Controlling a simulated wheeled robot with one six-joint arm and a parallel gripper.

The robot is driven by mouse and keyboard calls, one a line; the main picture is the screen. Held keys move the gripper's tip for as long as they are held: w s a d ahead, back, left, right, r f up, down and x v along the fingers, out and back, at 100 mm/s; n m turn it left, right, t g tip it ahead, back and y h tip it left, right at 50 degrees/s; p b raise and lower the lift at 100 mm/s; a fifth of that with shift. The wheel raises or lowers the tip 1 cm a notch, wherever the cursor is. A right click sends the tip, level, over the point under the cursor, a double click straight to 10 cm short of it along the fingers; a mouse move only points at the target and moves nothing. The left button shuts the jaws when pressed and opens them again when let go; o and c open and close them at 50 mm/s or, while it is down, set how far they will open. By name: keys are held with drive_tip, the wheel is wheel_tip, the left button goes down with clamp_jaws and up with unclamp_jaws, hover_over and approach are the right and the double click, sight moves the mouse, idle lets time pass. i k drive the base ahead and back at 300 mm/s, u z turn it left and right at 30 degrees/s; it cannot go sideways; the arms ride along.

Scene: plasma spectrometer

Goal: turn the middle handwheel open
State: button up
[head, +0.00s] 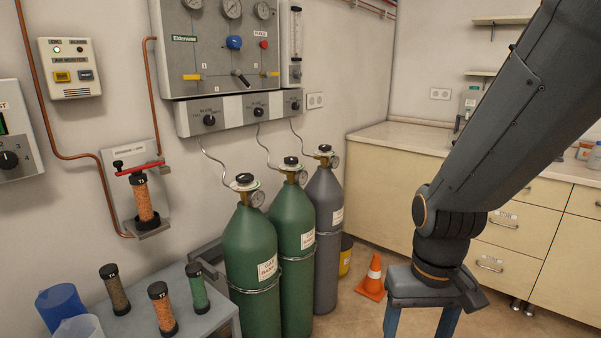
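Three gas cylinders stand in a row by the wall. The middle green cylinder (297,235) carries a dark handwheel (291,161) on top of its brass valve, with a round gauge beside it. The front green cylinder (250,255) has a similar handwheel (244,179), and the grey cylinder (324,210) has another (325,148). How far each wheel is turned cannot be told. My gripper (420,324) is at the lower right, pointing down, well to the right of the cylinders. Its two blue fingers are apart with nothing seen between them; their tips run off the bottom edge.
A gauge panel (218,90) hangs above the cylinders, joined to them by thin hoses. An orange cone (373,278) and a yellow container (345,256) stand on the floor. A side table (210,323) holds several filter tubes. Cabinets (400,185) stand at the right.

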sight(289, 160)
drive_tip(key=k, duration=0.45)
drive_tip(key=u, duration=0.65)
drive_tip(key=i, duration=1.55)
drive_tip(key=z, duration=0.05)
